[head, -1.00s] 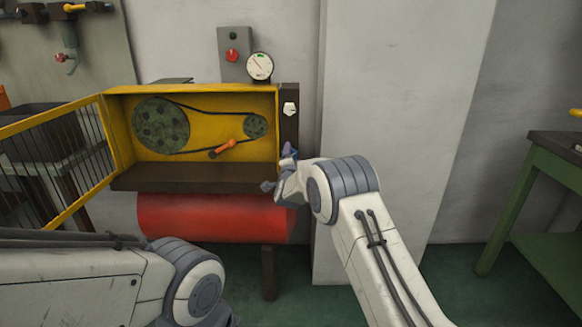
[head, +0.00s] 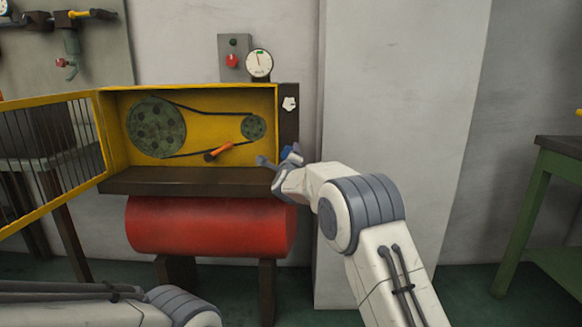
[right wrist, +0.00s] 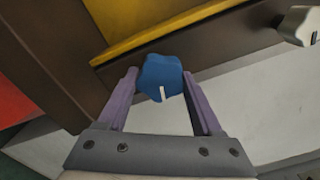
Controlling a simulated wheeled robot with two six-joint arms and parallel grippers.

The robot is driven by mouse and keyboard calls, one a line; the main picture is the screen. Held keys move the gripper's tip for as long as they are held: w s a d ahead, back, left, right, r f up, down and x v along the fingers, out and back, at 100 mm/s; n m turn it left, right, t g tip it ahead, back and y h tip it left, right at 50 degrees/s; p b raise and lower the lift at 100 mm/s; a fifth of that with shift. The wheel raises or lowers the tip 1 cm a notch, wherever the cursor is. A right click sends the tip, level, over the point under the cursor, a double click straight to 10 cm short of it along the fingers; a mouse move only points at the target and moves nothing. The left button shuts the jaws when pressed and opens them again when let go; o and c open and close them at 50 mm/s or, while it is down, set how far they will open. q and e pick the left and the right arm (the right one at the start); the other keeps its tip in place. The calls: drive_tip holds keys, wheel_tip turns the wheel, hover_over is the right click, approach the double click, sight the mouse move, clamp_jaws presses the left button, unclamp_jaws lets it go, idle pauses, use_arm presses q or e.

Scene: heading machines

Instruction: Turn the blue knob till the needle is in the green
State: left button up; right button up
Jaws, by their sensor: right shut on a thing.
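The blue knob (right wrist: 162,72) sits between the fingertips of my right gripper (right wrist: 160,80) in the right wrist view; a white mark shows on its face. My right gripper also shows in the head view (head: 277,157), at the lower right corner of the yellow machine housing, shut on the knob. The round gauge (head: 259,64) stands above the housing. Its needle points nearly straight up, at or very close to the small green band at the top; the exact overlap is too small to tell. My left gripper is out of view.
A white knob (head: 290,103) is on the dark post above my right gripper. The yellow housing (head: 190,91) holds a belt, pulleys and an orange handle (head: 218,151). Its barred door (head: 50,150) stands open at left. A red tank (head: 205,227) lies below. A green table (head: 540,190) is at right.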

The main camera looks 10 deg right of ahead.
drive_tip(key=shift+f+m+b, duration=0.1)
drive_tip(key=shift+m+b, duration=0.5)
drive_tip(key=shift+m, duration=0.1)
drive_tip(key=o, duration=1.4)
drive_tip(key=shift+s+a, duration=0.1)
drive_tip(key=shift+s, duration=0.5)
drive_tip(key=s, duration=0.3)
drive_tip(key=s+a, duration=0.1)
drive_tip(key=s, duration=0.5)
drive_tip(key=shift+s+a, duration=0.1)
drive_tip(key=shift+a, duration=0.1)
